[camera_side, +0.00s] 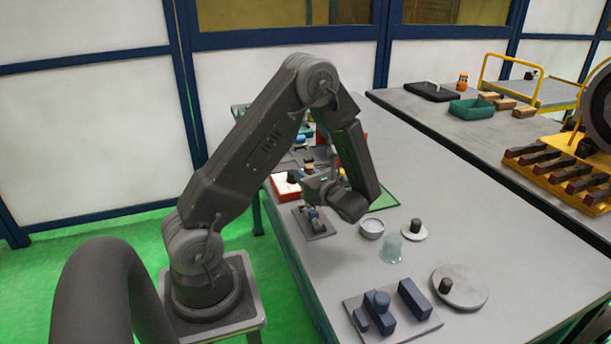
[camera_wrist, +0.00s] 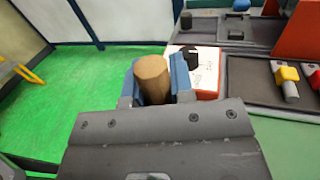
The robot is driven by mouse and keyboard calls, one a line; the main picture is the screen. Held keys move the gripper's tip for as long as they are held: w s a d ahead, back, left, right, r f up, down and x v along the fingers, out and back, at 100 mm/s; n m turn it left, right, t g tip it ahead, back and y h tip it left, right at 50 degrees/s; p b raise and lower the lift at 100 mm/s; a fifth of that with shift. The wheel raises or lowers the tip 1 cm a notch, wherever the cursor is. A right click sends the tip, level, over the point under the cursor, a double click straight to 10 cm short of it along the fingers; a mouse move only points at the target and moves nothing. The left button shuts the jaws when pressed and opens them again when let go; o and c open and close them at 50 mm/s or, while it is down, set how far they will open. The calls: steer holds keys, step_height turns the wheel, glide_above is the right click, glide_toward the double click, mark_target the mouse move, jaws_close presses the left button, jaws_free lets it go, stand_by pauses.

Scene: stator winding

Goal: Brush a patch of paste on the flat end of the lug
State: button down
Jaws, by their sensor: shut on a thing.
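My gripper (camera_wrist: 153,90) is shut on a brown wooden cylinder (camera_wrist: 152,72), which looks like the brush's handle, with one blue-grey finger on each side. The handle's lower end is hidden behind the gripper body.
A red box with a white top (camera_wrist: 205,70) stands behind the gripper. A translucent cup (camera_side: 391,249), discs with dark knobs (camera_side: 460,288) and a plate with dark blue blocks (camera_side: 393,312) stand at the front. The table's right side (camera_side: 500,230) is clear.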

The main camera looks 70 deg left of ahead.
steer(key=shift+f, duration=0.65)
stand_by(0.8)
steer(key=shift+w, duration=0.15)
steer(key=shift+s, duration=0.3)
steer(key=shift+w, duration=0.3)
stand_by(0.4)
steer(key=shift+s, duration=0.35)
steer(key=shift+w, duration=0.35)
steer(key=shift+s, duration=0.3)
steer(key=shift+w, duration=0.35)
steer(key=shift+s, duration=0.4)
stand_by(0.3)
